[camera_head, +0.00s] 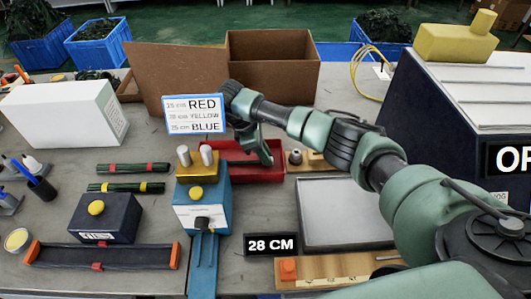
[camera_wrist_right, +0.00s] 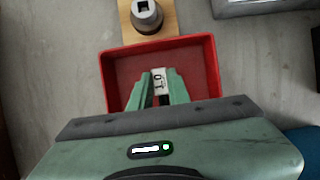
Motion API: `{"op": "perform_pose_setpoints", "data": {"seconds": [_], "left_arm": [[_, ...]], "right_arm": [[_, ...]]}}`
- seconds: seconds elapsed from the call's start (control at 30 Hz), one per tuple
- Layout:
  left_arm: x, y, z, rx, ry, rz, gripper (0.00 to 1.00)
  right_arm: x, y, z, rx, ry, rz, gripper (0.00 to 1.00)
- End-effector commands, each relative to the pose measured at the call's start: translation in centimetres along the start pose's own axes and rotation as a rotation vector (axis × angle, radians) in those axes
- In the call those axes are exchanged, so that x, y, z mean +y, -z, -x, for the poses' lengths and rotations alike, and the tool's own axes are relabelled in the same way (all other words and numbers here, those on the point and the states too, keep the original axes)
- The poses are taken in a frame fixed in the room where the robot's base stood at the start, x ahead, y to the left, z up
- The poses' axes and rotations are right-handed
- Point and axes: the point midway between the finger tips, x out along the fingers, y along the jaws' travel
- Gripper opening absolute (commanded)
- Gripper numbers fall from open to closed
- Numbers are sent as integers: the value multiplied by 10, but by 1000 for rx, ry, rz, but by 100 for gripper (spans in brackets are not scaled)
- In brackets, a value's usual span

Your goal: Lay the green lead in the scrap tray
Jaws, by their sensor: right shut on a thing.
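My right gripper (camera_head: 264,154) reaches over the red tray (camera_head: 232,175), which I take to be the scrap tray. In the right wrist view, its two green fingers (camera_wrist_right: 160,75) point down into the red tray (camera_wrist_right: 205,70) and are shut on a small white piece with black marks (camera_wrist_right: 159,77). I cannot tell whether this piece belongs to the green lead, or whether it touches the tray floor. My left gripper is out of view.
A blue and yellow press (camera_head: 202,213) stands left of the red tray. A grey metal tray (camera_head: 340,245) lies to the right, under my arm. A sign (camera_head: 195,115) and an open cardboard box (camera_head: 272,60) stand behind. A metal socket (camera_wrist_right: 146,17) sits beyond the red tray.

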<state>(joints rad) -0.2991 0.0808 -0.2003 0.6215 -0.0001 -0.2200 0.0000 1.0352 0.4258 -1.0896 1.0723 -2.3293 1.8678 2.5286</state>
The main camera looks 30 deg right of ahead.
Motion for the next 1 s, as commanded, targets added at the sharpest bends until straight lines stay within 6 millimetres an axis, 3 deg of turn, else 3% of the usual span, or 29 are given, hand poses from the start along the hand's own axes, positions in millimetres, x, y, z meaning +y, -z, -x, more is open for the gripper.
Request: {"op": "perform_pose_setpoints", "data": {"seconds": [0.27, 0.3, 0.37, 0.73, 1.0], "left_arm": [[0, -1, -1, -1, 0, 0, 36], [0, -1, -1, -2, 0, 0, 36], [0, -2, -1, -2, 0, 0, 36], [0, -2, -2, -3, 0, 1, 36], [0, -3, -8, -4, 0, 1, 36]], "right_arm": [[0, 1, -2, 1, 0, 0, 0], [0, 1, -1, 1, 0, 0, 28], [0, 1, -1, 1, 0, 0, 43], [0, 1, 2, 2, -1, 0, 43], [1, 2, 44, 4, -4, -1, 43]]}}
